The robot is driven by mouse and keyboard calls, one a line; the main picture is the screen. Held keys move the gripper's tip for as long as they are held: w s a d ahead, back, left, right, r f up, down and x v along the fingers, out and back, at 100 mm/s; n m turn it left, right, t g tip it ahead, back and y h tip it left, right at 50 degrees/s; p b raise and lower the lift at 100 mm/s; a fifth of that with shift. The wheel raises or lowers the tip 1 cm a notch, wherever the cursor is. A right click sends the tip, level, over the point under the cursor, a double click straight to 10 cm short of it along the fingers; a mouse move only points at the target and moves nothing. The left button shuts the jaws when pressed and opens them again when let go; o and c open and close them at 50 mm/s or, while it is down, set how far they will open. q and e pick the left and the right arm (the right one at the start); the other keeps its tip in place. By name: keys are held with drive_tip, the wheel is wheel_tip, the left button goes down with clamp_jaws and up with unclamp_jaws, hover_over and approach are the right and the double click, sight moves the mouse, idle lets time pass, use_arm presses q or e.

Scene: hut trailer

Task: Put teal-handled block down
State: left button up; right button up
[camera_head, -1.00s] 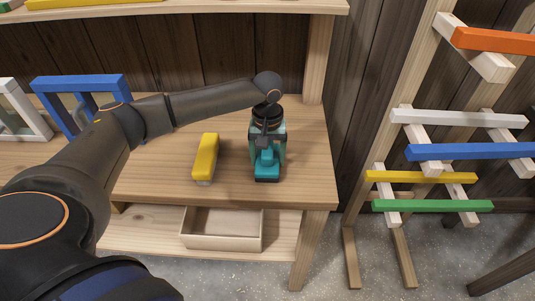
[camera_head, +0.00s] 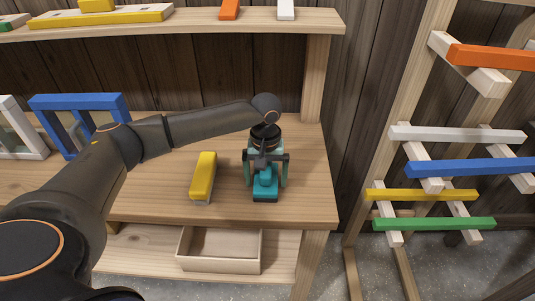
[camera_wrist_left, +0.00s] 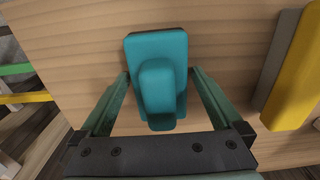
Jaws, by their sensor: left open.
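The teal-handled block (camera_head: 265,187) rests on the wooden workbench (camera_head: 140,200), near its right front part. In the left wrist view the block (camera_wrist_left: 158,75) shows its teal top and raised handle, with a dark edge along its far side. My left gripper (camera_head: 265,180) is right over the block, pointing down. Its fingers stand apart, one on each side of the handle, with gaps to the handle visible in the left wrist view (camera_wrist_left: 158,100). My right gripper is not in view.
A yellow block with a grey base (camera_head: 203,176) lies just left of the teal block. An open box (camera_head: 219,268) sits on the lower shelf. Blue (camera_head: 78,102) and white frames stand at the left. A rack with coloured bars (camera_head: 445,195) stands right of the bench.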

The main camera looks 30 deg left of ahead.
sight(268, 167)
use_arm(q)
drive_tip(key=r, duration=0.8)
drive_tip(key=r+p, duration=0.1)
drive_tip(key=r, duration=0.3)
drive_tip(key=shift+w+d+r, duration=0.1)
drive_tip(key=shift+w+r, duration=0.1)
drive_tip(key=shift+w, duration=0.15)
